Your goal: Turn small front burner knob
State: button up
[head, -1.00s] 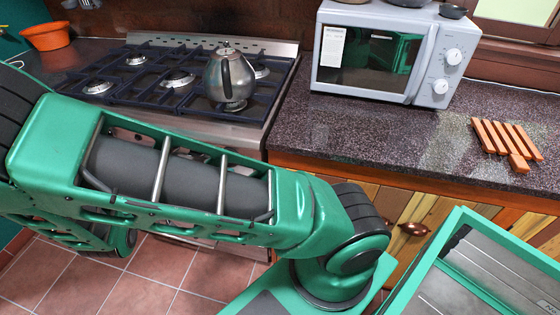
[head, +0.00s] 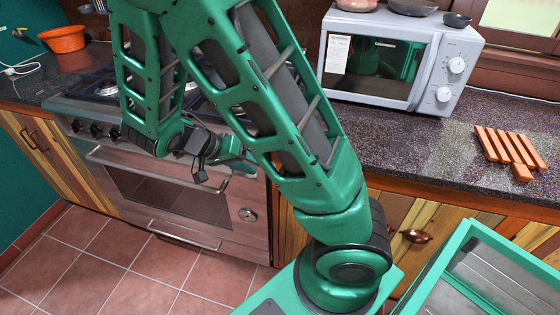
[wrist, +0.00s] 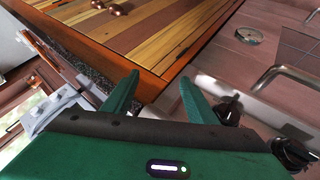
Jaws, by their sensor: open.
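The stove (head: 185,195) stands at the left in the head view, with several dark knobs (head: 95,130) along its front panel. My arm hides the panel's right part, so I cannot tell the small front burner's knob there. My gripper (head: 238,155) is in front of the panel's right end. In the wrist view my gripper (wrist: 154,82) is open and empty, its two green fingers apart. One black knob (wrist: 228,108) shows just right of the right finger; whether they touch is unclear. Another black knob (wrist: 294,154) is at the lower right edge.
The oven door handle (head: 150,170) runs below the knobs, and a wooden cabinet (wrist: 150,40) adjoins the stove. The counter holds a microwave (head: 395,60) and a wooden trivet (head: 510,148). An orange bowl (head: 63,38) is at the back left. The tiled floor in front is clear.

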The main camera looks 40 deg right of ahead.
jog(key=s+d+r+n+y, duration=0.1)
jog(key=s+d+r+y, duration=0.2)
jog(key=s, duration=0.3)
jog(key=shift+s+d+r+n+g+y, duration=0.3)
jog(key=shift+d+r+y, duration=0.1)
jog(key=shift+r+y, duration=0.35)
dwell(0.3)
jog(key=s+d+r+n+t+y, duration=0.1)
jog(key=s+r+n+t+y, duration=0.2)
jog(key=s+r, duration=0.4)
jog(key=s+y, duration=0.1)
jog(key=s, duration=0.3)
jog(key=shift+d+r+n, duration=0.15)
jog(key=shift+d+n, duration=0.15)
jog(key=shift+d, duration=0.05)
jog(key=shift+s, duration=0.1)
jog(key=shift+w+f, duration=0.25)
jog(key=shift+w, duration=0.35)
